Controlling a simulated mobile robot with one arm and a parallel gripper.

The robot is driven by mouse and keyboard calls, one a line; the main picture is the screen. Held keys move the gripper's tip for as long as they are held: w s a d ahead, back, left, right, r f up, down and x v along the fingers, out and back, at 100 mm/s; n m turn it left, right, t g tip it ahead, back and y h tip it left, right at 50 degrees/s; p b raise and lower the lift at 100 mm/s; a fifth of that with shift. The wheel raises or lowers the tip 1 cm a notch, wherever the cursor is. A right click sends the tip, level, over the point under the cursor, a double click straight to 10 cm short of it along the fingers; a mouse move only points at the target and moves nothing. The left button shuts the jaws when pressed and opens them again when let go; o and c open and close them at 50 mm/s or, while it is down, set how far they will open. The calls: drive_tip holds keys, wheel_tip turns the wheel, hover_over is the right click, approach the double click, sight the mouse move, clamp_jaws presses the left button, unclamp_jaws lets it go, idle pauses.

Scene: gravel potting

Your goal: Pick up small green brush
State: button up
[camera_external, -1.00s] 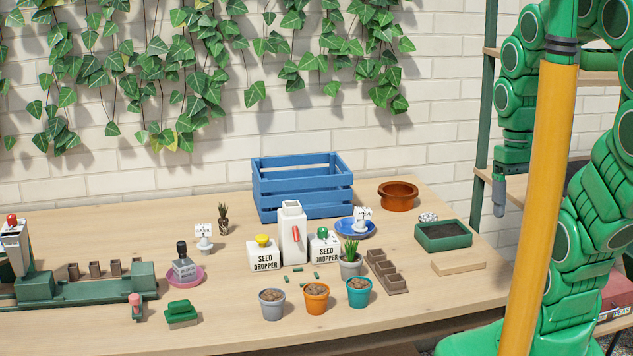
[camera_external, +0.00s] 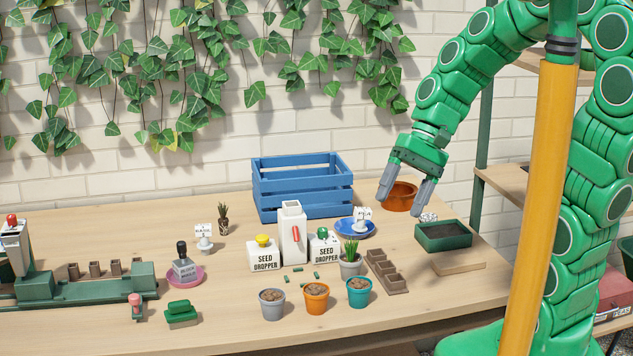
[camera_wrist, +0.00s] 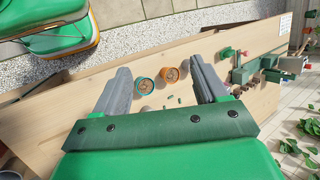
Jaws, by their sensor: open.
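What looks like the small green brush (camera_external: 181,313) lies on the wooden table near its front edge, at the left-centre of the external view. A pink-topped tool stands to its left. My gripper (camera_external: 402,203) is open and empty, fingers pointing down, high over the right end of the table, far to the right of the brush. In the wrist view, my open gripper (camera_wrist: 160,70) frames part of the table and touches nothing. A small green item (camera_wrist: 227,53) beyond the right finger may be the brush, but it is too small to be sure.
Grey, orange (camera_external: 316,297) and teal pots stand along the front.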

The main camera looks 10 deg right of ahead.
sight(180, 311)
drive_tip(key=w+a+m+g+y, duration=0.1)
drive_tip(key=w+a+m+y, duration=0.2)
drive_tip(key=a, duration=0.9)
drive_tip(key=w+a+m+g+y, duration=0.1)
drive_tip(key=w+a+m+y, duration=0.25)
drive_tip(key=a, duration=0.75)
drive_tip(key=w+a+f+m+t+y, duration=0.1)
drive_tip(key=w+a+f+m, duration=0.3)
drive_tip(key=a, duration=0.4)
drive_tip(key=a+f+m, duration=0.2)
drive_tip(key=f, duration=0.4)
drive_tip(key=a+f+m+t, duration=0.1)
drive_tip(key=a+f, duration=0.1)
drive_tip(key=f, duration=0.5)
drive_tip(key=w+a+f+m, duration=0.1)
drive_tip(key=a+f+m, duration=0.1)
drive_tip(key=f, duration=0.5)
drive_tip(key=shift+a+m+t, duration=0.1)
drive_tip(key=shift+m+t, duration=0.2)
drive_tip(key=shift+m, duration=0.05)
drive_tip(key=shift+x, duration=3.15)
drive_tip(key=shift+w, duration=0.15)
drive_tip(key=c, duration=1.1)
drive_tip(key=shift+r, duration=0.15)
